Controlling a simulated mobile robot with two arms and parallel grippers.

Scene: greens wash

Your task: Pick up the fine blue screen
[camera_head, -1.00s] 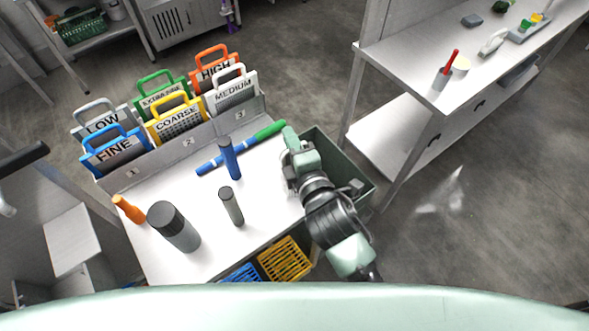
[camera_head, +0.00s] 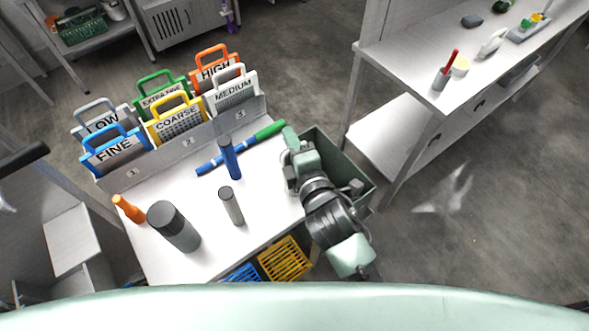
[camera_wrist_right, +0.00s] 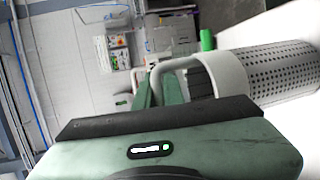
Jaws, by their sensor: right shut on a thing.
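The fine blue screen (camera_head: 113,155), with a blue handle and the label FINE, stands in the front-left of the rack (camera_head: 190,141), by the number 1. My right gripper (camera_head: 293,150) is far to its right, over the near side of a dark green bin (camera_head: 345,170). In the right wrist view its fingers (camera_wrist_right: 158,88) are closed at the white handle of a perforated metal cylinder (camera_wrist_right: 275,72). The head view hides that cylinder behind my arm. My left gripper is not in view.
Other labelled screens stand around the blue one: LOW, EXTRA FINE, COARSE (camera_head: 178,124), MEDIUM and HIGH. On the table are a large grey cylinder (camera_head: 174,228), a smaller grey one (camera_head: 231,206), a blue one (camera_head: 230,158), an orange bottle (camera_head: 129,209) and a blue-green rod (camera_head: 268,131).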

